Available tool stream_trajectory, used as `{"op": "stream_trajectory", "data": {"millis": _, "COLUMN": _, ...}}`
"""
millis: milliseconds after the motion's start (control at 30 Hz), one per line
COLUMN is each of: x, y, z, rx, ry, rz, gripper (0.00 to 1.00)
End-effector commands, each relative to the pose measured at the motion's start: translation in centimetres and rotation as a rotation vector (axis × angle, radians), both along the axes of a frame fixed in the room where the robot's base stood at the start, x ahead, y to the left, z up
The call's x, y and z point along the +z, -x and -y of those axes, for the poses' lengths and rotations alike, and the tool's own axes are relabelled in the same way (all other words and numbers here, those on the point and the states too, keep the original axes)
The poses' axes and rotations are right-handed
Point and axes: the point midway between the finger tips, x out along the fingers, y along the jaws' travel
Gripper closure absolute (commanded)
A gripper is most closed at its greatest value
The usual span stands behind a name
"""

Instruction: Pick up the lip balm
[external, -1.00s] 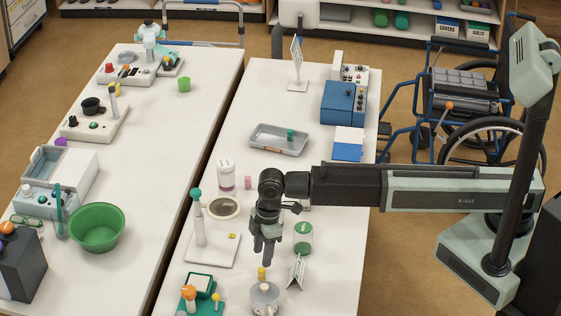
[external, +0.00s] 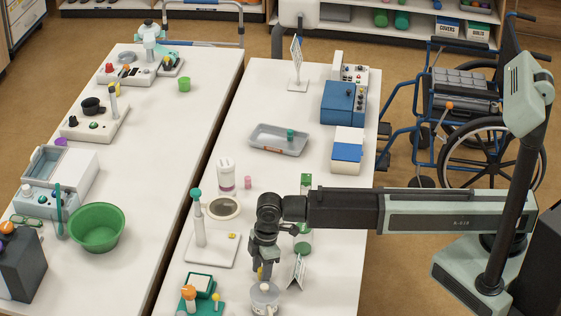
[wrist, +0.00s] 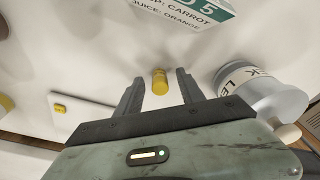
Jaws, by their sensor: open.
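The lip balm appears to be the small yellow cylinder (wrist: 159,82), which stands on the white table. In the wrist view it is between the fingertips of my gripper (wrist: 160,85), with a gap on each side. In the external view my gripper (external: 262,274) points down over the yellow cylinder (external: 261,271), and its fingers partly hide it. My gripper is open and holds nothing.
A folded menu card (external: 297,271) stands to the right. A white stand with a green-topped post (external: 207,247) is to the left.

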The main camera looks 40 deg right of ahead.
Motion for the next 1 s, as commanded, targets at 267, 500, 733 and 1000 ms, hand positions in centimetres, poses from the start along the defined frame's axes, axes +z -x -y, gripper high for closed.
{"op": "stream_trajectory", "data": {"millis": 267, "x": 0.2, "y": 0.0, "z": 0.0, "rx": 0.000, "ry": 0.000, "rz": 0.000, "gripper": 0.99}}
{"op": "stream_trajectory", "data": {"millis": 500, "x": 0.2, "y": 0.0, "z": 0.0, "rx": 0.000, "ry": 0.000, "rz": 0.000, "gripper": 1.00}}
{"op": "stream_trajectory", "data": {"millis": 733, "x": 1.5, "y": 0.0, "z": 0.0, "rx": 0.000, "ry": 0.000, "rz": 0.000, "gripper": 1.00}}
{"op": "stream_trajectory", "data": {"millis": 1000, "x": 6.9, "y": 0.0, "z": 0.0, "rx": 0.000, "ry": 0.000, "rz": 0.000, "gripper": 1.00}}
